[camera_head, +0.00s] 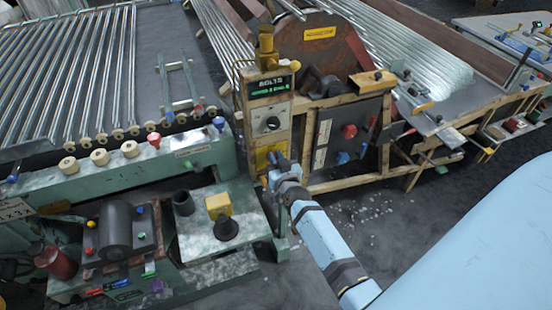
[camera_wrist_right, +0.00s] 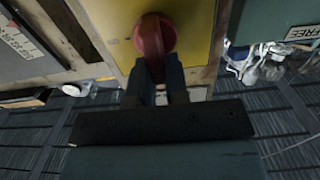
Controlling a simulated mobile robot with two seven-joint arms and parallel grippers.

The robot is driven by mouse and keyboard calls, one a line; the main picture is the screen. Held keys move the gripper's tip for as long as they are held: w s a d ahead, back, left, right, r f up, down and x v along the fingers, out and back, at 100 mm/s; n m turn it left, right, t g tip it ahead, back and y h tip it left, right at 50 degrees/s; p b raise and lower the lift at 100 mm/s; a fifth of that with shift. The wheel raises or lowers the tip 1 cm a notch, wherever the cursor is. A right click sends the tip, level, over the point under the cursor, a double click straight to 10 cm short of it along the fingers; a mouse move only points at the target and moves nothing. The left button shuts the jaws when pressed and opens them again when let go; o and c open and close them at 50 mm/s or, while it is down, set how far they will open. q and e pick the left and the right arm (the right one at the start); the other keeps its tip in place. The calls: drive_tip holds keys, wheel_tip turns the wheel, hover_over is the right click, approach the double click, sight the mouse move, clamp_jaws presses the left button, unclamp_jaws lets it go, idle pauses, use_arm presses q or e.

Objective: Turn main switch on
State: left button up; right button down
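The main switch appears to be the red rotary knob (camera_wrist_right: 154,36) on a yellow plate (camera_wrist_right: 197,35) in the right wrist view. In the head view the yellow plate (camera_head: 265,155) sits low on the wooden control post, and my gripper hides the knob. My right gripper (camera_head: 278,163) is at this plate. In the right wrist view its two dark fingers (camera_wrist_right: 159,72) lie close on either side of the knob's lower grip, and appear shut on it. My left gripper is not in view.
Above the plate are a black dial (camera_head: 272,124) and a lit display (camera_head: 270,85). To the right is a dark panel (camera_head: 345,135) with red and blue knobs. The floor (camera_head: 400,225) is open at right, with scattered fragments.

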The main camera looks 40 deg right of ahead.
drive_tip(key=shift+d+m, duration=0.1)
drive_tip(key=shift+m, duration=0.2)
drive_tip(key=shift+d+m, duration=0.1)
drive_tip(key=shift+m, duration=0.5)
drive_tip(key=m, duration=0.2)
drive_tip(key=shift+s+d+m+p, duration=0.1)
drive_tip(key=shift+d+m+p, duration=0.2)
drive_tip(key=shift+p, duration=0.1)
drive_tip(key=shift+s+d+f+m+b, duration=0.15)
drive_tip(key=shift+f+m+b, duration=0.3)
drive_tip(key=shift+m, duration=1.8)
drive_tip(key=shift+w+d+f+m+b, duration=0.1)
drive_tip(key=shift+d+f+m+b, duration=0.35)
drive_tip(key=shift+m, duration=1.75)
drive_tip(key=shift+s+d+f+m+b, duration=0.1)
drive_tip(key=shift+f+m+b, duration=0.35)
drive_tip(key=shift+m, duration=1.8)
drive_tip(key=shift+r, duration=0.15)
